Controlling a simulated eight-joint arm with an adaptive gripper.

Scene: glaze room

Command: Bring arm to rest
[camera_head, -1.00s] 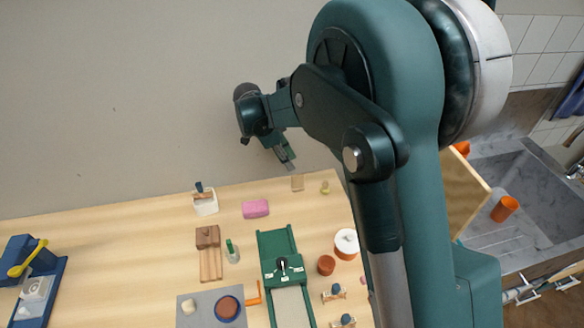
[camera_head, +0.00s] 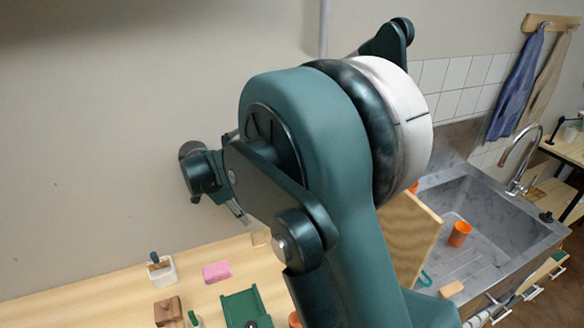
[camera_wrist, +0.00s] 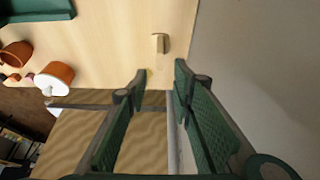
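My gripper (camera_wrist: 161,78) points down the wrist view with its two green ridged fingers apart and nothing between them. In the head view my gripper (camera_head: 238,211) is small and partly hidden behind my arm. It hangs in front of the grey wall, above the back edge of the wooden table (camera_head: 100,298). My arm is folded, with its large green joint filling the middle of the head view.
A small wooden block (camera_wrist: 158,43) and a white-sided pot (camera_wrist: 54,78) stand on the table. A white holder (camera_head: 162,272), pink sponge (camera_head: 217,271) and green tray (camera_head: 243,307) are there too. A wooden panel (camera_head: 408,235) stands beside the stone sink (camera_head: 485,215).

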